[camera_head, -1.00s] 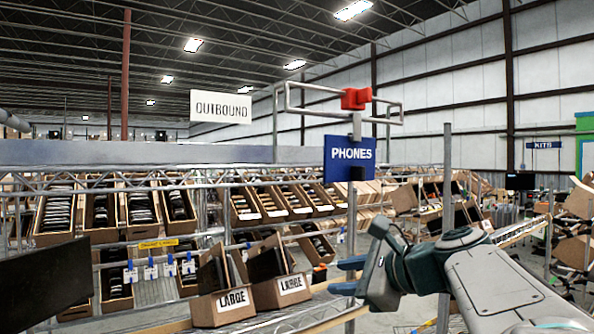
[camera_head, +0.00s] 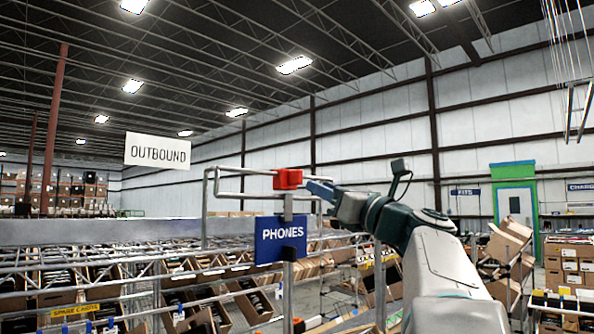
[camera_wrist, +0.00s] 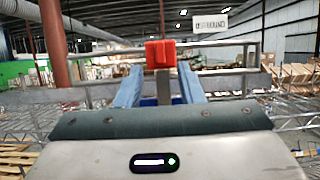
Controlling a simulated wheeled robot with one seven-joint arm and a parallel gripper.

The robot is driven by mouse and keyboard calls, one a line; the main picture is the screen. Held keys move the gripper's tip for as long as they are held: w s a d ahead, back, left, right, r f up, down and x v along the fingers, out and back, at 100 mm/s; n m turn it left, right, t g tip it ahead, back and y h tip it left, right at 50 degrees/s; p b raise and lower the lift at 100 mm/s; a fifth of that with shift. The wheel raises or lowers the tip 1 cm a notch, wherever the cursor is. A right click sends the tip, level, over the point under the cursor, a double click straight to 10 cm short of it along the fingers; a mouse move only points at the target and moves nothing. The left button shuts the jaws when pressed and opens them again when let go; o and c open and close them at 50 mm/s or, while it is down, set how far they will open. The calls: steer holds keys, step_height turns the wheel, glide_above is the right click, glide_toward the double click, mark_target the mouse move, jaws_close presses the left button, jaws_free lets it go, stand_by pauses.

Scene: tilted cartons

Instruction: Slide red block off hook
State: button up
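The red block (camera_head: 287,179) sits on a metal rail frame (camera_head: 240,196), just above the blue PHONES sign (camera_head: 281,240). In the wrist view the red block (camera_wrist: 160,54) is straight ahead, on the bar. My gripper (camera_head: 318,187) is raised just to the right of the block, with blue fingers pointing at it. In the wrist view my gripper (camera_wrist: 160,86) has its two fingers spread apart, one on each side of the block's line, with nothing between them. Whether the fingertips touch the block cannot be told.
Metal shelf rails (camera_head: 80,262) with cartons run below and to the left. A white OUTBOUND sign (camera_head: 157,151) hangs at the left. An upright post (camera_head: 379,285) stands below my arm. The air above the block is clear.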

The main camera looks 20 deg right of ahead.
mark_target(302, 178)
steer(key=p+x, duration=0.2)
steer(key=x, duration=0.5)
jaws_close()
